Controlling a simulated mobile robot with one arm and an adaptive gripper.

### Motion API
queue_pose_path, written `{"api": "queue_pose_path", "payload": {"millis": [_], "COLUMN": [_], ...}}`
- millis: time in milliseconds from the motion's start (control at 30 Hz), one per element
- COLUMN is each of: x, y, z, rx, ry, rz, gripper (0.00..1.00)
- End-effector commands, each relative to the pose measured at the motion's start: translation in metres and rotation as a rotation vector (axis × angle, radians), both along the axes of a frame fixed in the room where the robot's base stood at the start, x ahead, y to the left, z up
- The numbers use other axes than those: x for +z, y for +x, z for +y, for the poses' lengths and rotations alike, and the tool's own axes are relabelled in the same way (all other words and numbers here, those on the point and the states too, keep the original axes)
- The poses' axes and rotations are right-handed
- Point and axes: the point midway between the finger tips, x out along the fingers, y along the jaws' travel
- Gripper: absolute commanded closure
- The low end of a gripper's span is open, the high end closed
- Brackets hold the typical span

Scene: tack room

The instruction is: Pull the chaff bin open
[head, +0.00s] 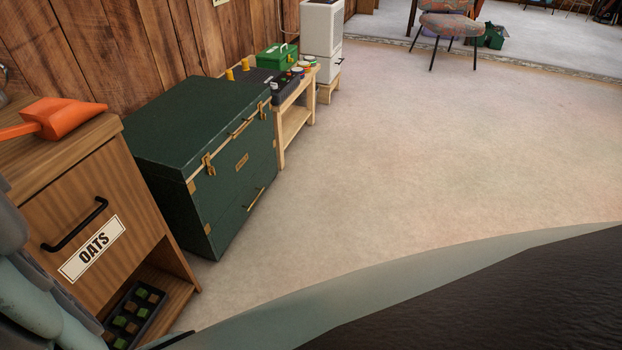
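No bin marked chaff shows in the head view. A wooden cabinet (150,195) stands at the left, cut off by the picture edge. Its drawer front (60,205) carries a black bar handle (75,224) and a white label reading OATS (92,249). This front looks shut. Grey-green parts of my own arm cover the lower left corner and hide part of the cabinet. My gripper is not in view.
An orange scoop (62,118) lies on the cabinet. A black tray (131,315) sits in its lower opening. A dark green trunk (165,135), closed, stands beside it. Beyond are a low wooden bench (294,117) and a white appliance (321,30). The floor (420,160) to the right is clear.

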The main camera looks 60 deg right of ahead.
Motion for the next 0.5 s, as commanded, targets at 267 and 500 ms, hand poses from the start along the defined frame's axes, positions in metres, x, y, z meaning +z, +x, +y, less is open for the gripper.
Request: {"api": "queue_pose_path", "payload": {"millis": [267, 500], "x": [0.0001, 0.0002], "y": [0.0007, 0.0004], "z": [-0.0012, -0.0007], "rx": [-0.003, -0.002], "ry": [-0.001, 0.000], "rz": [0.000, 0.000], "gripper": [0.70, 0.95]}}
